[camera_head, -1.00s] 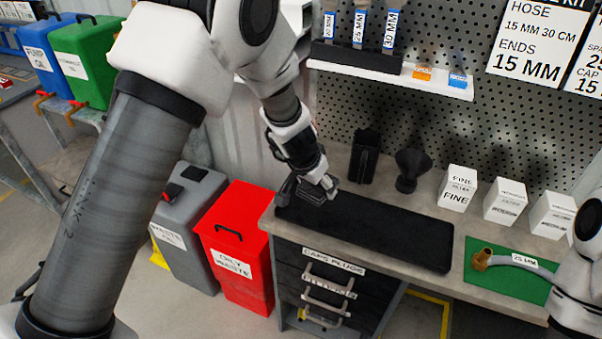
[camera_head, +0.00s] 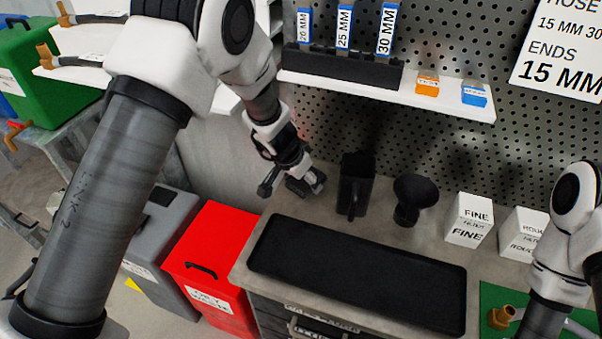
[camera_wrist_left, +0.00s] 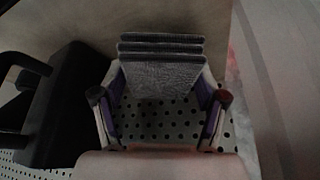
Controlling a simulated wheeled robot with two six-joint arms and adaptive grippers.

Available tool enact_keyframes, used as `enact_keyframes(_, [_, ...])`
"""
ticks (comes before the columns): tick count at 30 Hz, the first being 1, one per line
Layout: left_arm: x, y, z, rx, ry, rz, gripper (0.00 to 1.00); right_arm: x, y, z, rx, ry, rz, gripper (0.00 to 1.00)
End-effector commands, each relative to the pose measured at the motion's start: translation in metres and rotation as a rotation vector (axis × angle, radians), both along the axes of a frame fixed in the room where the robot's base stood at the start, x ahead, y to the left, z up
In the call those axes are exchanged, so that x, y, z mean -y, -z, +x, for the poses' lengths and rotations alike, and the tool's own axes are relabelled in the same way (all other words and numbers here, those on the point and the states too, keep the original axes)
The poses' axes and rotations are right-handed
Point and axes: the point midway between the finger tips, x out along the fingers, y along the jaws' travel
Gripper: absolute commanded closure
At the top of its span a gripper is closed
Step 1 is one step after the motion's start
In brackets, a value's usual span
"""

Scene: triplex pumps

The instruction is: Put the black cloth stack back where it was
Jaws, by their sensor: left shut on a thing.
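The black cloth stack (camera_wrist_left: 160,62) shows in the left wrist view as several folded dark layers between my left gripper's fingers (camera_wrist_left: 160,98). In the head view my left gripper (camera_head: 290,184) is shut on the stack (camera_head: 306,185), which is small and partly hidden by the fingers. They are beyond the back left corner of the black mat (camera_head: 355,270), left of a black jug (camera_head: 355,185). I cannot tell whether the stack touches the counter. My right arm is at the right edge; its gripper is out of view.
A black funnel (camera_head: 413,197) and white filter boxes (camera_head: 467,220) stand along the back of the counter (camera_head: 400,232). A white shelf (camera_head: 400,94) hangs above. A red waste bin (camera_head: 215,262) is left of the counter. A brass-ended hose (camera_head: 502,316) lies on the green mat. The black mat is bare.

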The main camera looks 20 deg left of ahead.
Motion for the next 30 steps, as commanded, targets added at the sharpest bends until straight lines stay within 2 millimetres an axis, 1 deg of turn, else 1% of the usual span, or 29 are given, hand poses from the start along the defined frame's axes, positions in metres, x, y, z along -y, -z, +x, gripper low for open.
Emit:
enact_keyframes(1, [0.001,0.011,-0.001,-0.002,0.001,0.0,0.61,0.0,0.01,0.0,0.0,0.0,0.0,0.6])
enact_keyframes(3, [0.003,0.027,-0.003,-0.002,0.004,0.0,0.61,0.0,0.023,0.0,0.0,0.0,0.0,0.6])
enact_keyframes(5, [0.005,0.036,-0.004,-0.001,0.005,0.001,0.61,0.0,0.03,-0.001,-0.001,0.0,0.0,0.6])
enact_keyframes(6, [0.005,0.038,-0.005,0.0,0.007,0.001,0.61,0.0,0.032,-0.001,-0.002,0.0,0.0,0.6])
enact_keyframes(13, [0.005,0.034,-0.005,0.0,0.006,0.001,0.61,0.0,0.028,0.0,-0.001,0.0,0.0,0.6])
enact_keyframes(17, [0.005,0.038,-0.005,0.0,0.007,0.001,0.61,0.0,0.033,0.0,0.0,0.0,0.0,0.6])
enact_keyframes(18, [0.005,0.037,-0.005,0.0,0.007,0.001,0.21,0.0,0.032,0.0,-0.001,0.0,0.0,0.6])
enact_keyframes(19, [0.005,0.037,-0.005,0.0,0.007,0.001,0.1,0.0,0.031,-0.001,-0.001,0.0,0.0,0.6])
enact_keyframes(20, [0.005,0.037,-0.005,0.0,0.007,0.001,0.03,0.0,0.031,0.0,-0.001,0.0,0.0,0.6])
enact_keyframes(30, [0.005,0.035,-0.005,-0.001,0.006,0.001,0.03,0.0,0.03,0.0,-0.001,0.0,0.0,0.6])
